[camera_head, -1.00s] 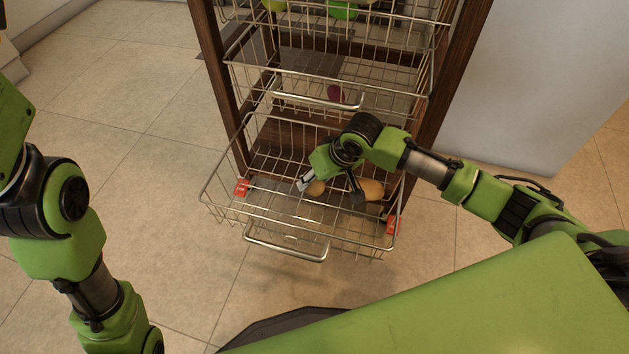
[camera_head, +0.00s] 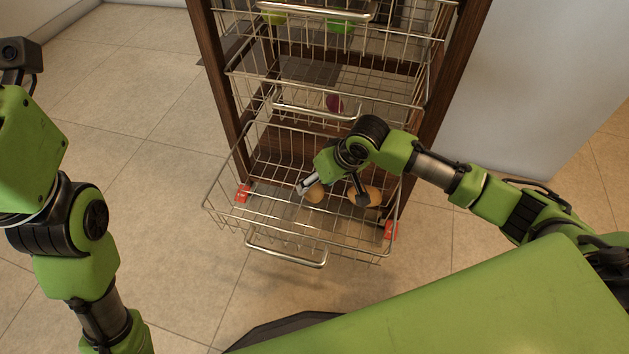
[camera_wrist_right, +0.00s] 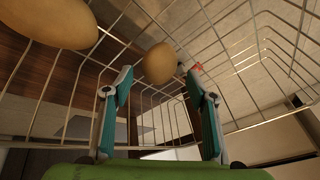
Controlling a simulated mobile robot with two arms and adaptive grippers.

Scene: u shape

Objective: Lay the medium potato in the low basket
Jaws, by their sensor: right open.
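The low basket (camera_head: 225,209) is a pulled-out wire basket at the bottom of the rack. Two tan potatoes are in it: a smaller-looking one (camera_head: 315,192) and a larger-looking one (camera_head: 367,196) to its right. I cannot tell which is the medium potato. My right gripper (camera_head: 333,190) is open, low at the basket, with its fingers near the potatoes. In the right wrist view, one potato (camera_wrist_right: 160,63) shows beyond the gap between the open fingers (camera_wrist_right: 160,88), and another (camera_wrist_right: 48,20) is at the upper left. My left gripper's fingers are out of view.
Dark wooden posts (camera_head: 222,90) flank the baskets. Open tiled floor (camera_head: 130,130) lies to the left.

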